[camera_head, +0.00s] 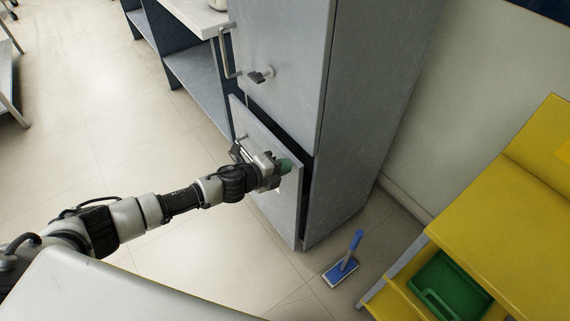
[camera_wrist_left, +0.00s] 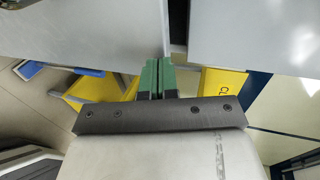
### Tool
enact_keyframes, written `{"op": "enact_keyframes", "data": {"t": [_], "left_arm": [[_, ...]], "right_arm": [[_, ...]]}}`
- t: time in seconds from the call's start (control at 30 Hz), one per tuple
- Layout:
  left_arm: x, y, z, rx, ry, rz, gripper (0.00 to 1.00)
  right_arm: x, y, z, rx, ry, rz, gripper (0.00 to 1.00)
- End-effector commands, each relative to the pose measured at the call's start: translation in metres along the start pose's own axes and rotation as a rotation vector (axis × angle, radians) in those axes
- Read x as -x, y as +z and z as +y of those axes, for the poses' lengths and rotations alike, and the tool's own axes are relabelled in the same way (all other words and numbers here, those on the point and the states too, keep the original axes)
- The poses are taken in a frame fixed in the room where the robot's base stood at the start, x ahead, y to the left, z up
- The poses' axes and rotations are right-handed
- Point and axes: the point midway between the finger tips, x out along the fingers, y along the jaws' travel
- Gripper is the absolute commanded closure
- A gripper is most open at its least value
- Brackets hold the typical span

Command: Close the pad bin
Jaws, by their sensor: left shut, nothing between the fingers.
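The pad bin looks to be the lower grey front (camera_head: 285,205) of the tall cabinet; I see no label on it. This front stands slightly out from the cabinet body, with a dark gap along its right edge. My left gripper (camera_head: 286,165) is in front of it, near its upper right part, with green fingertips shut and empty. In the left wrist view the shut fingertips (camera_wrist_left: 157,76) point at the grey panel (camera_wrist_left: 90,25), close to its edge and the narrow gap. Whether they touch it I cannot tell. My right gripper is not in view.
The upper cabinet door (camera_head: 285,60) has a handle (camera_head: 227,52) and a lock with a key (camera_head: 261,75). A yellow cart (camera_head: 500,225) with a green tray (camera_head: 455,287) is at right.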

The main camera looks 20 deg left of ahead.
Motion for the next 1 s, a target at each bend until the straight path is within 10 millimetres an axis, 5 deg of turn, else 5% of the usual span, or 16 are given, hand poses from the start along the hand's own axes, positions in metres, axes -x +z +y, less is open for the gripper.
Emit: {"op": "enact_keyframes", "data": {"t": [0.43, 0.73, 1.0], "left_arm": [[-0.006, 0.000, -0.003, 0.000, -0.001, 0.000, 1.00], [-0.048, 0.000, -0.017, 0.001, -0.004, 0.000, 1.00], [-0.054, 0.000, -0.019, 0.000, -0.004, -0.001, 1.00]], "right_arm": [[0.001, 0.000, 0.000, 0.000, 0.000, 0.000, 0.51], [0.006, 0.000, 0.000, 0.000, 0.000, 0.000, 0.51], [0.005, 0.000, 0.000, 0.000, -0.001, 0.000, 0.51]]}}
